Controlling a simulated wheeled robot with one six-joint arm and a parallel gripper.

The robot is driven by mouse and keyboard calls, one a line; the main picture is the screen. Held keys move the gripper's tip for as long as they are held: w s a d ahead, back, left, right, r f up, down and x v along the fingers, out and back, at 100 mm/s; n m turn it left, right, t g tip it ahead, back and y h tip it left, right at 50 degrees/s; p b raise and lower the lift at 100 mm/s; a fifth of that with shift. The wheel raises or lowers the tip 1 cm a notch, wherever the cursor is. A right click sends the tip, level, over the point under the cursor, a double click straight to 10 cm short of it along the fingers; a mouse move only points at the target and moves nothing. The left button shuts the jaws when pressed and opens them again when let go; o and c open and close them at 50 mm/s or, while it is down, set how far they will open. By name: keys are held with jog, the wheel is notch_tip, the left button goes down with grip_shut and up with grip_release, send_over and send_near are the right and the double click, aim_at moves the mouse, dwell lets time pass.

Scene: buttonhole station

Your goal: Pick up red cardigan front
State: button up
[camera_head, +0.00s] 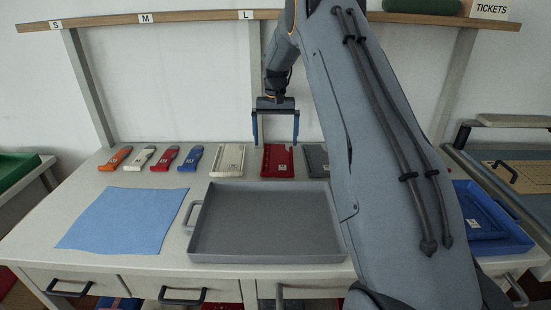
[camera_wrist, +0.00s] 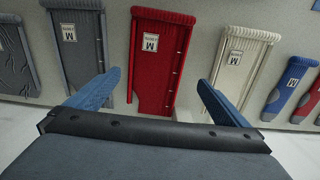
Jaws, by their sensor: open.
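The red cardigan front (camera_head: 277,161) lies flat on the table, in the row behind the grey tray. It has a white label marked M, and in the wrist view the red cardigan front (camera_wrist: 157,62) lies between and beyond my fingers. My gripper (camera_head: 275,141) is open and empty, above the red piece and apparently not touching it. In the wrist view my gripper's blue fingers (camera_wrist: 150,92) stand apart on either side of the red piece.
A cream front (camera_head: 229,160) and a grey front (camera_head: 317,161) flank the red one closely. Several sleeve-like pieces (camera_head: 165,158) lie further left. The empty grey tray (camera_head: 262,252) and a blue cloth (camera_head: 124,220) lie nearer. A blue tray (camera_head: 515,240) stands at right.

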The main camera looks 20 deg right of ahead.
aim_at(278, 161)
jog(key=shift+s+d+f+p, duration=0.1)
jog(key=shift+d+f+p, duration=0.15)
jog(key=shift+f, duration=0.4)
jog(key=shift+s+d+f+p, duration=0.1)
jog(key=shift+d+f+p, duration=0.15)
jog(key=shift+f, duration=0.35)
notch_tip(278, 161, down, 3)
jog(key=shift+s+a+f+p, duration=0.1)
jog(key=shift+p, duration=0.85)
jog(key=shift+f, duration=0.7)
jog(key=c, duration=0.7)
